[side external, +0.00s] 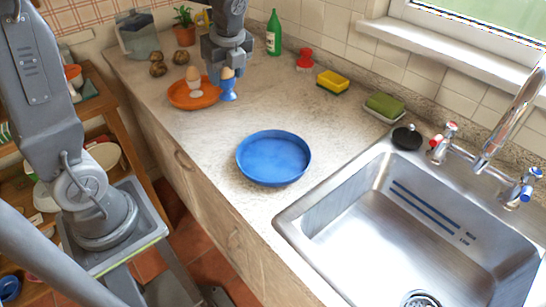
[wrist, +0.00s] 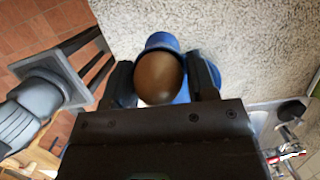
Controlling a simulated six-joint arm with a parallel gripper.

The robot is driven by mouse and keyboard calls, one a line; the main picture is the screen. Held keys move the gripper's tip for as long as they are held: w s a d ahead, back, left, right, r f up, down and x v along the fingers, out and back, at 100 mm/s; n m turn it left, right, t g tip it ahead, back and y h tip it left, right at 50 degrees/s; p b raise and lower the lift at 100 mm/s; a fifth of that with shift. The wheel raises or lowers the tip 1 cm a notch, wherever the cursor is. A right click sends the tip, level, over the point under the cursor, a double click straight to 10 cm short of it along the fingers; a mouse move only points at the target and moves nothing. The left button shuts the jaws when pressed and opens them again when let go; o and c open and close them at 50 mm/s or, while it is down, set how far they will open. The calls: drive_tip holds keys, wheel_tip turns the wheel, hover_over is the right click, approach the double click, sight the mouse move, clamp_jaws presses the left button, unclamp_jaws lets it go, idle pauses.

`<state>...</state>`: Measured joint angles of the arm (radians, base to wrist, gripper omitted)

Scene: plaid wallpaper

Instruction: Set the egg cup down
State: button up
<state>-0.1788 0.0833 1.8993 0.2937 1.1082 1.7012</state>
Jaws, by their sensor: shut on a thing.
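A blue egg cup (side external: 228,92) with a brown egg (side external: 227,72) in it is upright at the right edge of the orange plate (side external: 180,102). My gripper (side external: 225,67) points down and is shut on the blue egg cup, with its fingers on either side. In the wrist view the egg (wrist: 160,78) sits between the fingers, with blue cup (wrist: 163,41) showing behind it. I cannot tell whether the cup's foot touches the counter. A second egg (side external: 193,73) stands in a pale egg cup (side external: 195,90) on the orange plate.
A blue round dish (side external: 273,158) lies on the counter (side external: 340,125) before the sink (side external: 400,225). A green bottle (side external: 273,38), red item (side external: 305,60), yellow sponge (side external: 332,83) and green sponge (side external: 384,105) line the back. Brown round things (side external: 157,62) are at the left.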

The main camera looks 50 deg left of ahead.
drive_tip(key=s+d+m, duration=0.1)
drive_tip(key=s+d, duration=0.1)
drive_tip(key=d, duration=0.2)
hover_over(275, 161)
wheel_tip(275, 161, down, 7)
drive_tip(key=shift+f, duration=2.05)
drive_tip(key=shift+f, duration=0.1)
drive_tip(key=o, duration=0.9)
drive_tip(key=shift+a, duration=0.1)
drive_tip(key=shift+o, duration=0.2)
